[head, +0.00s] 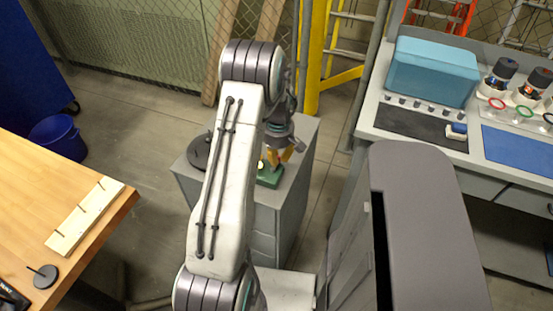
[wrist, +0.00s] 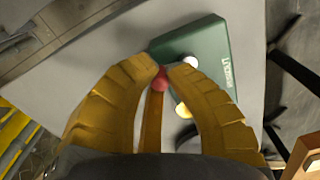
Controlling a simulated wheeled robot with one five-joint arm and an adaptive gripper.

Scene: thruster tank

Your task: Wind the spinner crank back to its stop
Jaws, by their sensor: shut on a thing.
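The spinner is a green box (wrist: 205,65) with white lettering, a white round part (wrist: 190,62) and a glowing amber spot (wrist: 183,110) on or beside it. In the head view the green box (head: 270,178) sits on a grey cabinet, partly hidden by my arm. My gripper (wrist: 160,76) has yellow ribbed fingers closed around a red knob (wrist: 159,84), which appears to be the crank's handle, at the box's near left edge. The crank's arm is mostly hidden. My gripper (head: 284,153) also shows beside the box in the head view.
A dark round disc (head: 200,152) lies on the grey cabinet (head: 295,190) left of my arm. A wooden table (head: 90,195) stands at left. A workbench (head: 375,100) with a teal case (head: 432,72) stands at right. A blue bucket (head: 58,137) is on the floor.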

